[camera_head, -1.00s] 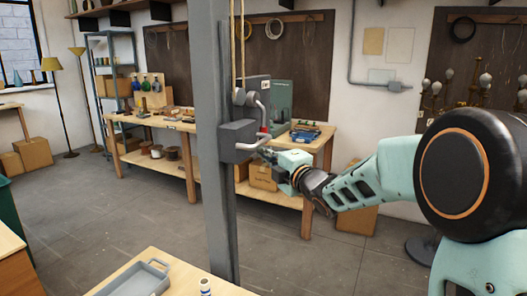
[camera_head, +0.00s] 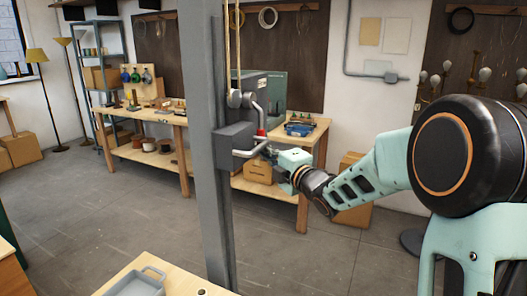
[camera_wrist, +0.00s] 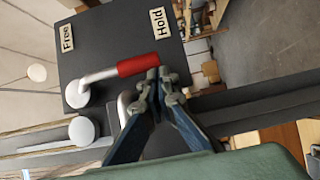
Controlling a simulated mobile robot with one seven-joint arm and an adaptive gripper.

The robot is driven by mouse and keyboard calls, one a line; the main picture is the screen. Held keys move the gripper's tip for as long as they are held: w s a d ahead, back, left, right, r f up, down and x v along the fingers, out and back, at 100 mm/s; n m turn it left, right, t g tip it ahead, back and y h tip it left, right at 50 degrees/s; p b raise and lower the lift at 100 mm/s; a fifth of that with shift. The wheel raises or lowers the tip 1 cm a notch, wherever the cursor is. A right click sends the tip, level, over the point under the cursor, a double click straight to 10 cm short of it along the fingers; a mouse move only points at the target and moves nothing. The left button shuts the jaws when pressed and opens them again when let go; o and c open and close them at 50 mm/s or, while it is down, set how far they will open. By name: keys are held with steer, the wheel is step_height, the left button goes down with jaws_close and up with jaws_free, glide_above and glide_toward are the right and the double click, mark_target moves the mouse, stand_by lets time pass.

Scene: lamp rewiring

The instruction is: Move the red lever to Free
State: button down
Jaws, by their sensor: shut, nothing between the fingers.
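The red lever (camera_wrist: 137,65) has a silver arm and a red grip on a dark box (camera_wrist: 120,25). In the wrist view it points right from its round pivot, its grip end below the "Hold" label (camera_wrist: 158,22). The "Free" label (camera_wrist: 67,37) is at the upper left, away from the grip. My gripper (camera_wrist: 158,84) is shut and empty, its fingertips just below the grip's end; whether they touch it I cannot tell. In the head view the lever's red grip (camera_head: 261,133) is small, and my gripper (camera_head: 270,151) is beside the box on the post.
A grey post (camera_head: 207,200) carries the box, with ropes above it. A workbench (camera_head: 160,118) stands behind. A table with a grey tray (camera_head: 138,283) is at the front. Open floor lies at left.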

steer(key=shift+w+f+b, duration=0.1)
steer(key=shift+f+b, duration=0.05)
steer(key=shift+b, duration=0.2)
steer(key=shift+w+d+n+b, duration=0.15)
steer(key=shift+w+n+b, duration=0.15)
steer(key=shift+b, duration=0.55)
